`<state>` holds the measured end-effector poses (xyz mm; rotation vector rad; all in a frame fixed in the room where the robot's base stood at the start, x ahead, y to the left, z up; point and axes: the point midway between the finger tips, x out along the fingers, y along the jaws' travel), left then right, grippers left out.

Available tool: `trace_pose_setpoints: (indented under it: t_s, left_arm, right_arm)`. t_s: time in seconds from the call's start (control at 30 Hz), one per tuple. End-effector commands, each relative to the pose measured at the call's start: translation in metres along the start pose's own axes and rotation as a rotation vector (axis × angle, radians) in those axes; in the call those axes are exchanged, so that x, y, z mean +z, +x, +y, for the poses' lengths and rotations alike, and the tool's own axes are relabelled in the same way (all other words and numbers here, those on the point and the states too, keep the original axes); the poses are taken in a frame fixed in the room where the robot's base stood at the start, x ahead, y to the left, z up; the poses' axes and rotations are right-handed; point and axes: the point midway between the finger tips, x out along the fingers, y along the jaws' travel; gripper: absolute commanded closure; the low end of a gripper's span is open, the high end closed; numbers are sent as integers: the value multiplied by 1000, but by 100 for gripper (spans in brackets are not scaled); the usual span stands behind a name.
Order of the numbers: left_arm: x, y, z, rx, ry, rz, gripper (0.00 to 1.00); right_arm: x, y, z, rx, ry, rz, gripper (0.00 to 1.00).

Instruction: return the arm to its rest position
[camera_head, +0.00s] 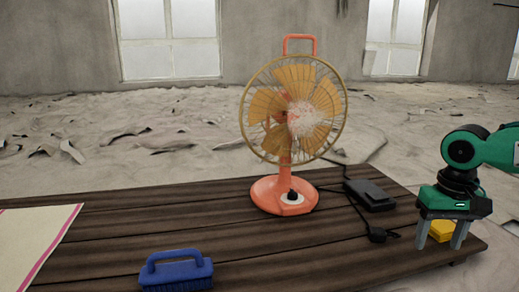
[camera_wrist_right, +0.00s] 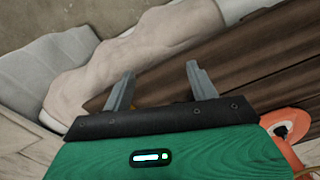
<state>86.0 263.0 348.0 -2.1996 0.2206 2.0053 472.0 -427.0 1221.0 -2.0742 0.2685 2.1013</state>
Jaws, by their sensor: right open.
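My right gripper (camera_head: 441,243) is at the right end of the table in the head view, with its arm coming in from the right. Its two grey fingers point down and stand apart. A yellow block (camera_head: 442,230) shows between and behind the fingers, partly hidden by them; I cannot tell the distance between them. In the right wrist view the fingers (camera_wrist_right: 160,70) are spread with nothing clasped between them. A cream cloth (camera_head: 30,240) with a pink striped edge lies flat at the left, cut off by the picture edge. My left gripper is not in view.
An orange fan (camera_head: 285,195) with a wire cage stands mid-table. A black box (camera_head: 370,195) with a cable lies right of it. A blue brush (camera_head: 176,271) lies at the front. The dark plank table (camera_head: 130,217) has bare room between cloth and fan.

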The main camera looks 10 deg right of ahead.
Motion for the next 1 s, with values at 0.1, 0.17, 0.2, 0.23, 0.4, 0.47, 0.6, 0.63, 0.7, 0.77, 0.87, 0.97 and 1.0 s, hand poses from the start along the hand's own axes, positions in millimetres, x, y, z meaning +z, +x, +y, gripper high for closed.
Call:
trace_pose_setpoints:
  t_s: [0.1, 0.17, 0.2, 0.23, 0.4, 0.47, 0.6, 0.63, 0.7, 0.77, 0.87, 0.97, 1.0]
  left_arm:
    - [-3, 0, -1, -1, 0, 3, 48]
    - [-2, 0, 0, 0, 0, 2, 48]
    - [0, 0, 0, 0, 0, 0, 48]
    - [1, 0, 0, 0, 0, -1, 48]
    - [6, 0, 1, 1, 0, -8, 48]
    - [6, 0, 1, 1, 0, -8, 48]
    - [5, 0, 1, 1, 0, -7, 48]
    - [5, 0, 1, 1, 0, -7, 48]
    - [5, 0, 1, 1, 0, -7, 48]
    - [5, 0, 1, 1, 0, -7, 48]
    - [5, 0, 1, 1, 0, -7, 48]
    - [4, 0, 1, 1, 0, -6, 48]
    - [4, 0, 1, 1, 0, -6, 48]
  right_arm:
    - [2, 20, 10, -4, -25, -6, 41]
    - [4, 31, 16, -4, -39, -8, 41]
    - [5, 40, 20, -5, -49, -10, 41]
    - [6, 47, 24, -5, -59, -10, 41]
    - [16, 101, 43, -11, -127, -16, 41]
    - [22, 123, 48, -14, -157, -14, 41]
    - [37, 172, 54, -22, -223, -10, 41]
    - [40, 182, 55, -24, -235, -7, 41]
    - [50, 205, 54, -29, -267, -2, 41]
    - [58, 224, 53, -34, -293, 5, 41]
    - [72, 254, 47, -42, -334, 18, 41]
    - [87, 282, 38, -51, -371, 34, 41]
    - [93, 292, 34, -54, -386, 42, 41]
